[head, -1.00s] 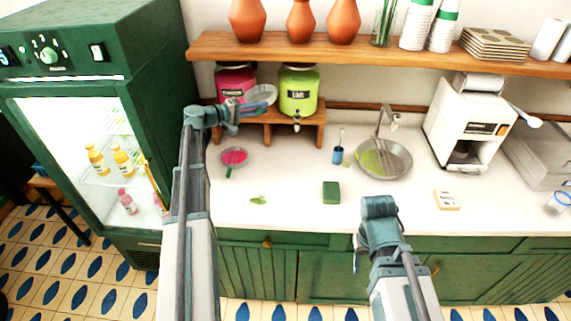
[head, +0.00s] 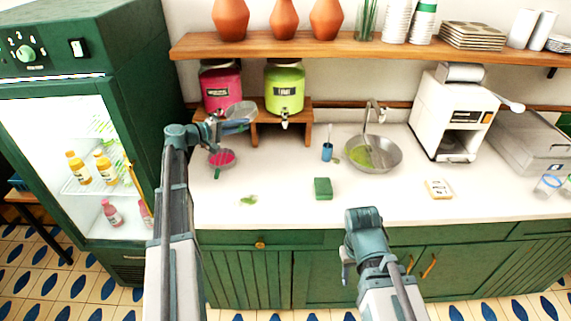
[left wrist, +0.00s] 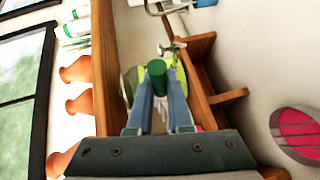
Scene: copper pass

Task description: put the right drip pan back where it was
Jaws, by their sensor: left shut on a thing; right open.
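My left gripper (head: 235,126) is shut on the green handle (left wrist: 157,70) of a drip pan. The round, greyish pan (head: 242,110) is held in the air in front of the drink dispensers, between the pink one (head: 221,90) and the lime one (head: 284,90). The lime dispenser has a tap and stands on a wooden stand (head: 303,108). Another drip pan (head: 222,158), holding pink liquid and with a green handle, lies on the counter below; its pink also shows in the left wrist view (left wrist: 298,130). My right gripper (head: 348,262) is low in front of the counter, open.
A wooden shelf (head: 360,53) with vases and cups runs above. A fridge (head: 60,140) stands left.

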